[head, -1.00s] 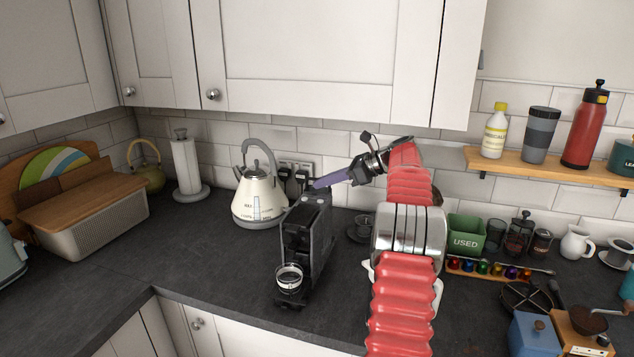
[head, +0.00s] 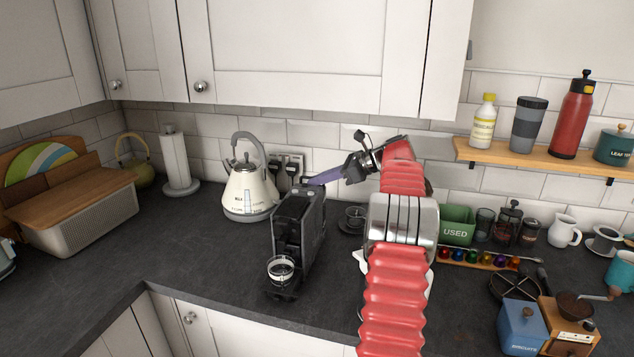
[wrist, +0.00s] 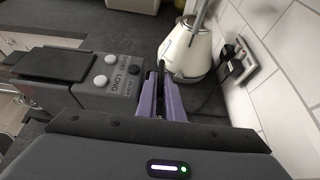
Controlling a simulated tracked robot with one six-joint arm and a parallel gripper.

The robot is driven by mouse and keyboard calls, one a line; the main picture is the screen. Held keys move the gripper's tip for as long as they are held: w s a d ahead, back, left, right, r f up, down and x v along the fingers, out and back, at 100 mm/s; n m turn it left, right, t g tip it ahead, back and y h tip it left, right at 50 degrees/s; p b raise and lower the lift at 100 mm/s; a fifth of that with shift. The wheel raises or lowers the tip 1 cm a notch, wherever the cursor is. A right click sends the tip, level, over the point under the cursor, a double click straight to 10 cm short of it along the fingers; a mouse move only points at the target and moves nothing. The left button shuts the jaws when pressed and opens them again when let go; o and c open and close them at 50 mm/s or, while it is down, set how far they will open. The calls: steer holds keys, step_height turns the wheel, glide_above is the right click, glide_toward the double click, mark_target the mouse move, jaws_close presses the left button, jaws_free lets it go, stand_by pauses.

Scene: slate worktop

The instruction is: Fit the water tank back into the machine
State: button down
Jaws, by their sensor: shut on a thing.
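The black coffee machine (head: 312,228) stands on the worktop left of my arm, with a glass cup (head: 281,268) on its front drip stand. In the wrist view my gripper (wrist: 160,85) is closed on a thin dark upright piece, seemingly part of the water tank (wrist: 160,78). The rest of the tank is hidden behind the machine and fingers; I cannot tell how it is seated.
A cream kettle (head: 248,192) stands close behind the machine, by wall sockets (head: 287,168). Right of my arm are a green "USED" bin (head: 457,226), a capsule rack (head: 480,260) and a blue box (head: 520,327). Clear worktop (head: 185,265) lies left of the machine.

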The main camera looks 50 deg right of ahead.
stand_by(0.6)
steer(key=c, duration=1.8)
jaws_free()
steer(key=shift+f, duration=0.1)
steer(key=v, duration=1.3)
steer(key=shift+s+d, duration=0.2)
steer(key=shift+s, duration=0.05)
